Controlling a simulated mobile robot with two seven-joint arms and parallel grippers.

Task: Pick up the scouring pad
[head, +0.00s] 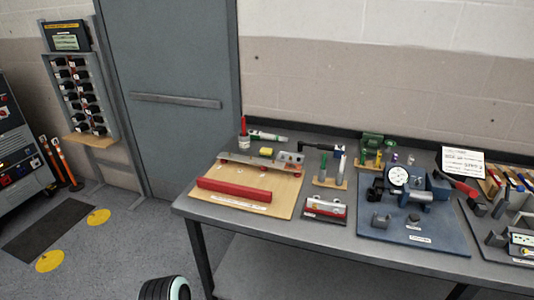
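A small yellow block (266,151), which may be the scouring pad, sits at the back of the wooden board (285,204) on the left part of the workbench. It is too small to tell its texture. A metal bar with red parts (262,161) lies just in front of it. Neither of my gripper fingers shows in the head view. A dark rounded part with a pale ring at the bottom edge seems to be mine.
The grey workbench (330,236) also holds a long red bar (233,196), a bottle with a red top (244,141), a small level-like block (325,208), a blue plate (440,238) with a dial gauge (398,177), and a tool stand (330,181).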

